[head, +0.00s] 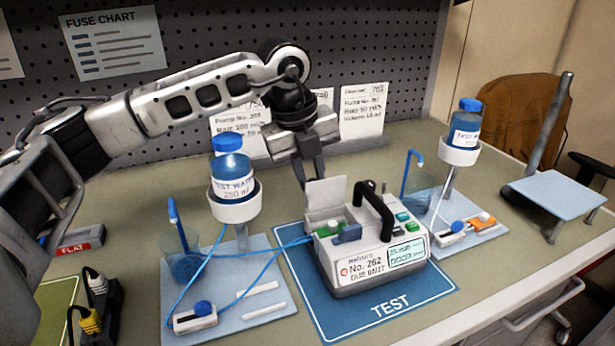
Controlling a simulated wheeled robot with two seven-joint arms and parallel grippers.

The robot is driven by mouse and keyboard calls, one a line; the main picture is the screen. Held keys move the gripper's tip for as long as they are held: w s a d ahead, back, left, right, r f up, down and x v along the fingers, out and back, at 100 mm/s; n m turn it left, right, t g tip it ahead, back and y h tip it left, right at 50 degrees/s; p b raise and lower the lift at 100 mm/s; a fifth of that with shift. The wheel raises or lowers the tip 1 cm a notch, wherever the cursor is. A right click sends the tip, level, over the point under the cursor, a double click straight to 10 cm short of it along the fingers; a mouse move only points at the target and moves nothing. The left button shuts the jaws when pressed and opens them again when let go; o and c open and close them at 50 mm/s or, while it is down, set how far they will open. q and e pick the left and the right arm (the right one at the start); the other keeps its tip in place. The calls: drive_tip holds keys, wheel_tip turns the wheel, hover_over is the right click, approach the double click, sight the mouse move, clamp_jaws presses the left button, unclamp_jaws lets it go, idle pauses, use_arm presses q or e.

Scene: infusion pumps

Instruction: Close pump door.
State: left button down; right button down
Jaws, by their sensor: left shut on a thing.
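The infusion pump (345,270), a white case labelled No. 262 with a black handle and a lit green screen, stands on the blue TEST mat (295,265). Its door (325,196) is a pale panel standing raised at the pump's back left, so the bay with green and blue parts below it is open. My left gripper (318,178) comes down from above and behind, with its dark fingers shut at the door's top edge. The fingertips are partly hidden by the door. My right gripper is not in view.
A bottle stand (235,207) with blue tubing is left of the pump, and another bottle stand (459,155) is to the right. A blue-topped scale (557,193) sits far right. Cards (362,110) lean behind. The counter front is clear.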

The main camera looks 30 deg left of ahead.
use_arm(q)
drive_tip(key=shift+s+d+r+t+y+b, duration=0.1)
drive_tip(key=shift+s+d+t+y+b, duration=0.35)
drive_tip(key=shift+t+y+b, duration=0.45)
drive_tip(key=shift+d, duration=0.1)
drive_tip(key=c, duration=1.3)
unclamp_jaws()
drive_tip(key=v, duration=1.6)
drive_tip(key=shift+w+a, duration=0.25)
drive_tip(key=shift+w, duration=0.05)
